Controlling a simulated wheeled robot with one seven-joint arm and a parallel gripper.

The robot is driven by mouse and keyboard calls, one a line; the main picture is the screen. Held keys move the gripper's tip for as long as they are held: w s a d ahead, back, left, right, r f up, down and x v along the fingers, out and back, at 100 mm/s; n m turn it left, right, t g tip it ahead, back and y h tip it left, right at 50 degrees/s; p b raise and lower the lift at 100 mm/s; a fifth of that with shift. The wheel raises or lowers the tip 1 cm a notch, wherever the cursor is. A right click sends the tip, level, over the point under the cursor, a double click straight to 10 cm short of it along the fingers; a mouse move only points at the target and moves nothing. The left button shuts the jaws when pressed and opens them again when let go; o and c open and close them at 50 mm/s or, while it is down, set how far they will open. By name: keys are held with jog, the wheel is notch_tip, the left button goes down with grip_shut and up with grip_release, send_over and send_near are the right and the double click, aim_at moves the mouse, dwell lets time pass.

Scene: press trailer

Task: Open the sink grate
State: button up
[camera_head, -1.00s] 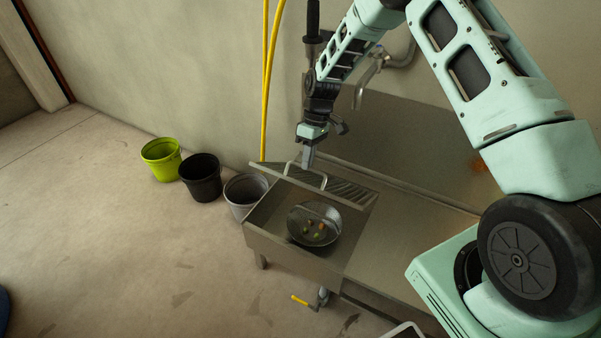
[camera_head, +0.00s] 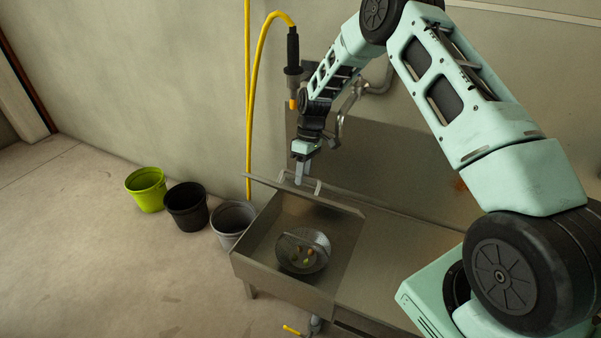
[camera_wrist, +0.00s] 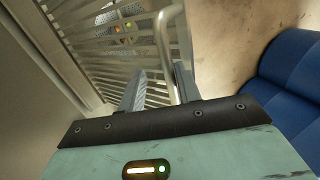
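The sink grate (camera_head: 331,203) is a slatted metal lid, tilted up over the sink basin and seen nearly edge-on in the head view. Its slats (camera_wrist: 110,48) fill the upper left of the wrist view. A bent metal handle (camera_head: 317,187) stands on the grate. My gripper (camera_head: 301,182) is at the handle, above the grate. In the wrist view, the handle bar (camera_wrist: 163,42) runs between the two fingers of my gripper (camera_wrist: 160,75), with a gap visible beside the left finger. The fingers look apart; the exact contact with the handle is hidden.
The sink basin (camera_head: 270,268) holds a round pan (camera_head: 318,244) with small bits of food. Green (camera_head: 146,188), black (camera_head: 186,206) and grey (camera_head: 232,218) buckets stand left of it. A yellow hose (camera_head: 250,100) and a tap (camera_head: 345,110) are behind. A blue object (camera_wrist: 285,85) lies right in the wrist view.

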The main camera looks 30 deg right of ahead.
jog(key=shift+a+r, duration=0.2)
jog(key=shift+r, duration=0.1)
jog(key=p+v, duration=0.2)
jog(key=v, duration=1.5)
jog(key=shift+d, duration=0.1)
